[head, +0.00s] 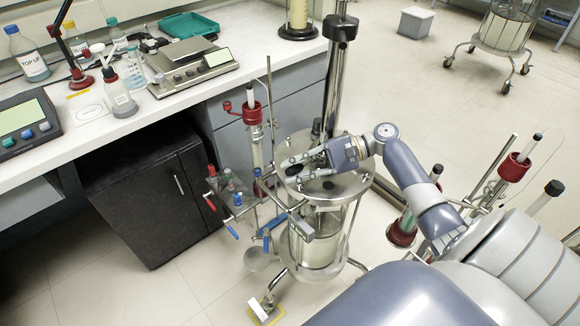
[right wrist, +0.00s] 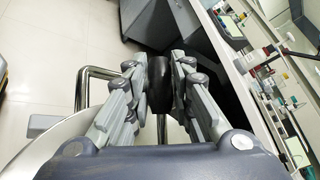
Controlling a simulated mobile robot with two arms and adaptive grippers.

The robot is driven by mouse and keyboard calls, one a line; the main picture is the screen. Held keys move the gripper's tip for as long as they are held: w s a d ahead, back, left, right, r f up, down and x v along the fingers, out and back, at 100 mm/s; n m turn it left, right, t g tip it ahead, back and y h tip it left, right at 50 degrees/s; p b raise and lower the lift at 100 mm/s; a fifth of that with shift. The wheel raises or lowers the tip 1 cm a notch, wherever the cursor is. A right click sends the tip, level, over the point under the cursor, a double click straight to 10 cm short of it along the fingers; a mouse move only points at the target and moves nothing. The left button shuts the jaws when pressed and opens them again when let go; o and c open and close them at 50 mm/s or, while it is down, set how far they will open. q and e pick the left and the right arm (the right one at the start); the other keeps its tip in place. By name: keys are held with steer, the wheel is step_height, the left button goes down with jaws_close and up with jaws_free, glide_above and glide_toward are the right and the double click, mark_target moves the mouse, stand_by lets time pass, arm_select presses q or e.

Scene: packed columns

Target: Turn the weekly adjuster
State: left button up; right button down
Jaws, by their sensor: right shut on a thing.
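My right gripper (head: 292,166) reaches in from the right over the round metal top (head: 345,190) of a wheeled glass column. In the right wrist view its two fingers (right wrist: 158,85) are closed on the sides of a black rounded knob (right wrist: 158,72). This knob appears to be the adjuster, but I see no label on it. In the head view the fingers mostly hide the knob. My left gripper is not in view.
Valves with red and blue handles (head: 229,196) stick out left of the column. A metal post (head: 338,75) rises behind it. A bench (head: 150,95) with bottles and a balance (head: 190,65) runs along the left, above a black cabinet (head: 150,195).

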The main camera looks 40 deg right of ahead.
steer(key=shift+s+f, duration=0.1)
steer(key=shift+s, duration=0.2)
steer(key=c, duration=1.4)
jaws_free()
step_height(320, 180, up, 10)
steer(key=shift+s+r, duration=0.1)
steer(key=shift+r, duration=0.05)
steer(key=shift+w, duration=0.2)
